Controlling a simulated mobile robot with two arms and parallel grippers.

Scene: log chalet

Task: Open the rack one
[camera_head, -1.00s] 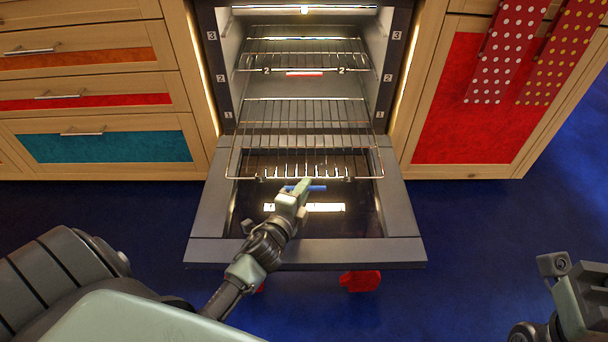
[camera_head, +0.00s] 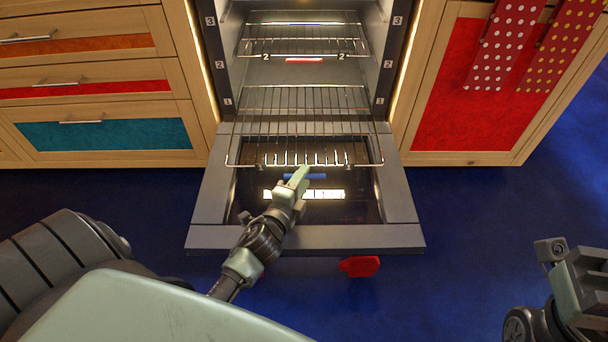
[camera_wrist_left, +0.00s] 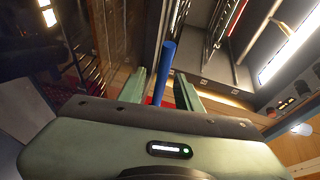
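Rack one (camera_head: 303,128), the lower wire rack at the marks "1", extends out of the oven over the lowered door. A blue bar (camera_head: 316,177) shows just below its front edge. My left gripper (camera_head: 300,174) is at the middle of that front edge, its fingers overlapping the bar in the head view. In the left wrist view, the blue bar (camera_wrist_left: 166,72) stands between the two spread fingers (camera_wrist_left: 160,90), with a gap to the left finger. I cannot tell whether the right finger touches it. My right gripper (camera_head: 570,275) is at the lower right, away from the oven.
The open oven door (camera_head: 305,238) lies under the rack. A second rack (camera_head: 300,44) is higher inside the oven. Wooden drawers (camera_head: 105,135) stand left and a red-panelled cabinet (camera_head: 465,100) with hanging dotted towels right. A red object (camera_head: 360,266) shows below the door's edge.

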